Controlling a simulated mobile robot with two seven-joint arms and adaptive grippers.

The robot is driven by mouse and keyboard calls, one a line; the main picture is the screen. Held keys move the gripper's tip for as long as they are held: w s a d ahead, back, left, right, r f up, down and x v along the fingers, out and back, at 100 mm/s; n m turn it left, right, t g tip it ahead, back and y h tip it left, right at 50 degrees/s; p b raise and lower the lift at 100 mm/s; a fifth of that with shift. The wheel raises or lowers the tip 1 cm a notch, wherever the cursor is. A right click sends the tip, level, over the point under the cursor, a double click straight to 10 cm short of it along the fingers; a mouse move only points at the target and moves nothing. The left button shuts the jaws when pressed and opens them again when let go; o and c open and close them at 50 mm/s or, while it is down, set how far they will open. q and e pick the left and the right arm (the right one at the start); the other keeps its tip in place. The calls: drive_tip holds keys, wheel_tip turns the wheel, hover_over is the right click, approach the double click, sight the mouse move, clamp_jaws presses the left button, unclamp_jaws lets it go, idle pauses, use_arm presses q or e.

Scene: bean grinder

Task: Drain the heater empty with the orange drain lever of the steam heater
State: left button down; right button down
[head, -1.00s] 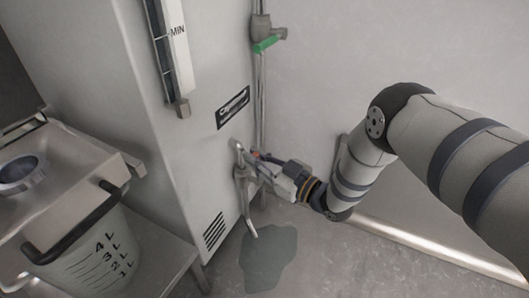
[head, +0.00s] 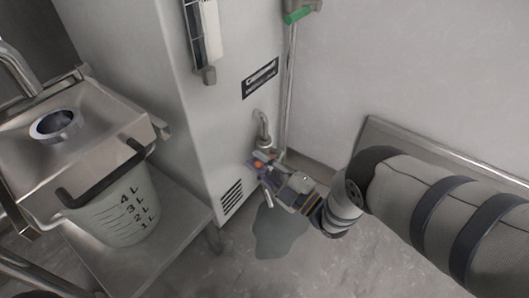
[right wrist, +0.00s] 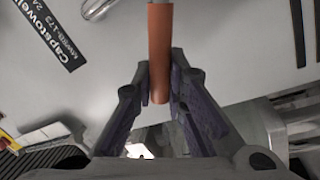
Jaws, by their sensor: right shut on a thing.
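The steam heater (head: 140,60) is the tall light grey cabinet left of centre in the head view. Its metal drain pipe (head: 262,128) comes out low on the front. My right gripper (head: 264,165) is at the drain, just below the bent pipe, and covers part of it. The orange drain lever (right wrist: 160,45) shows in the right wrist view, running down between the two fingers, which are shut on it. Only a small orange spot of it shows in the head view. My left gripper is not in view.
A dark wet patch (head: 278,238) lies on the floor below the drain. A green-handled valve (head: 297,15) sits on the pipe at the top.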

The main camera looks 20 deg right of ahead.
drive_tip(key=shift+s+a+f+n+g+y+b, duration=0.2)
drive_tip(key=shift+f+n+b, duration=0.25)
drive_tip(key=shift+f+n, duration=0.55)
drive_tip(key=shift+s+a+f+n+g+y+b, duration=0.1)
drive_tip(key=shift+f+n+y+b, duration=0.45)
drive_tip(key=shift+n, duration=0.8)
drive_tip(key=shift+s+a+f+n+g+y+b, duration=0.1)
drive_tip(key=shift+f+n+b, duration=0.2)
drive_tip(key=shift+f+n, duration=0.75)
drive_tip(key=shift+d+r, duration=0.1)
drive_tip(key=c, duration=1.6)
unclamp_jaws()
drive_tip(key=v, duration=1.2)
